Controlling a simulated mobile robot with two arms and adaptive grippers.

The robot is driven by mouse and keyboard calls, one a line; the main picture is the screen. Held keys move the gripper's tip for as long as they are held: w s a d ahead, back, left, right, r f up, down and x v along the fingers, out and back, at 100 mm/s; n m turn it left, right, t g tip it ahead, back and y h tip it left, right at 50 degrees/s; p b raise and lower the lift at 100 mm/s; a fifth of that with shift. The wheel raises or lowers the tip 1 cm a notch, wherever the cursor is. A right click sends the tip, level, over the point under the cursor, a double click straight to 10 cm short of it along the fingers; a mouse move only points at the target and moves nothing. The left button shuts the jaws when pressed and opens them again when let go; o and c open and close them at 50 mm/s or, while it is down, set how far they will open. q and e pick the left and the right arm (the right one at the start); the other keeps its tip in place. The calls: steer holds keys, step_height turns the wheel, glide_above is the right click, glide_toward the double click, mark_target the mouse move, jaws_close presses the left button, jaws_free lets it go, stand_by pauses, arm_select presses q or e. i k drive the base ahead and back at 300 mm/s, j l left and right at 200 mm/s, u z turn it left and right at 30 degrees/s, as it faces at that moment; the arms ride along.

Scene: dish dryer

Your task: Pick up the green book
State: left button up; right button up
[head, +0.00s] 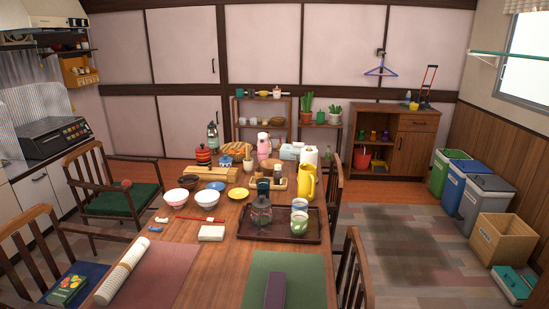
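A green book (67,290) with small light and orange marks on its cover lies on the blue cushion (88,272) of the wooden chair at the lower left. The chair stands at the left side of the dining table, and the book is near the picture's bottom edge. Neither of my grippers shows in the head view, so I cannot see where they are relative to the book.
The long table (217,288) carries a rolled mat (124,268), a dark tray (250,236), bowls and a yellow jug (306,182). Another chair (120,200) with a green cushion stands farther back left. Bins (478,212) line the right wall. Open floor lies right of the table.

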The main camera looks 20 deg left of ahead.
mark_target(66, 292)
steer(key=u, duration=2.75)
steer(key=i+j+u, duration=0.2)
steer(key=i+u, duration=0.55)
steer(key=i, duration=0.2)
steer(key=i+z, duration=0.15)
steer(key=i, duration=0.55)
steer(key=i+j+z, duration=0.1)
steer(key=i, duration=0.6)
steer(key=i+j+z, duration=0.15)
steer(key=i, duration=0.55)
steer(key=i+l+z, duration=0.2)
steer(key=i+z, duration=0.65)
steer(key=i+j+z, duration=0.2)
steer(key=i+z, duration=0.25)
steer(key=i+j+z, duration=0.45)
steer(key=i+l+z, duration=0.1)
steer(key=i+z, duration=0.4)
steer(key=i, duration=0.25)
steer(key=i+j+z, duration=0.15)
steer(key=i+z, duration=0.35)
steer(key=i, duration=0.25)
steer(key=i+j+z, duration=0.1)
steer(key=z, duration=2.1)
